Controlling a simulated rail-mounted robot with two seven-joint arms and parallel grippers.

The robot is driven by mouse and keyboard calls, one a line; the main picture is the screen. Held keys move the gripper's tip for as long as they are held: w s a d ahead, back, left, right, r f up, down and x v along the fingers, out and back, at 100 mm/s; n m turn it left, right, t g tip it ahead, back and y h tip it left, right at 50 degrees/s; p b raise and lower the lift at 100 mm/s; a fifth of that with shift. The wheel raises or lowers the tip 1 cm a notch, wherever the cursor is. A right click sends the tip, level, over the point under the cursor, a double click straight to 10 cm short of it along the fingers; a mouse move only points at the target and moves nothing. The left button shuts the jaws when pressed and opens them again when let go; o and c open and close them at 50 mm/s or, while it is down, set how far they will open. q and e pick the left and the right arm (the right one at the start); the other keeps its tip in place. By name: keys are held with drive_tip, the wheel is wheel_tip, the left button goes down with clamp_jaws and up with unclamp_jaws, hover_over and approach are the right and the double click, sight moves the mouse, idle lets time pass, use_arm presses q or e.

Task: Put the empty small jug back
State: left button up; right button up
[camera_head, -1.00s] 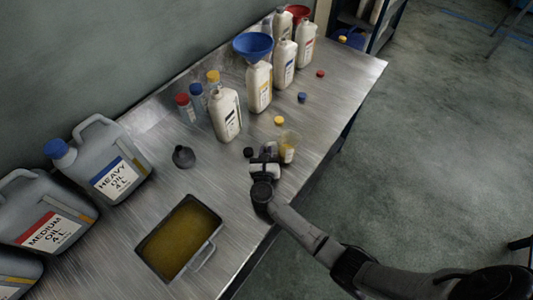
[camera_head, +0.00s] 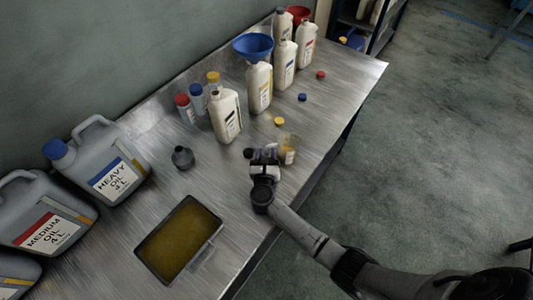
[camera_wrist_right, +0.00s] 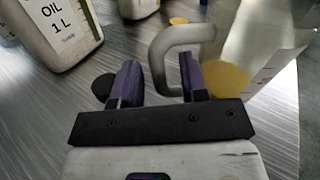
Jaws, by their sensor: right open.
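The small jug (camera_head: 288,150) is clear, with a handle and a yellow patch low down, and stands on the metal bench near its front edge. It also shows at the right of the right wrist view (camera_wrist_right: 262,45), partly cut off by the frame. My right gripper (camera_head: 265,153) is open just left of the jug. In the right wrist view, the jug's grey handle (camera_wrist_right: 158,55) shows between and beyond the two purple fingertips (camera_wrist_right: 158,80); I cannot tell whether they touch it. My left gripper is not in view.
White oil bottles (camera_head: 226,117) stand behind, one with a blue funnel (camera_head: 253,45). Loose caps, including a yellow one (camera_head: 279,121) and a black one (camera_head: 248,153), lie nearby. An oil-filled tray (camera_head: 180,240) and a dark funnel-like piece (camera_head: 183,157) are to the left.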

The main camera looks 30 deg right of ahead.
drive_tip(key=shift+r+p, duration=0.3)
drive_tip(key=v, duration=1.1)
drive_tip(key=shift+s+a+f, duration=0.2)
drive_tip(key=shift+s+a, duration=0.1)
drive_tip(key=shift+s, duration=0.1)
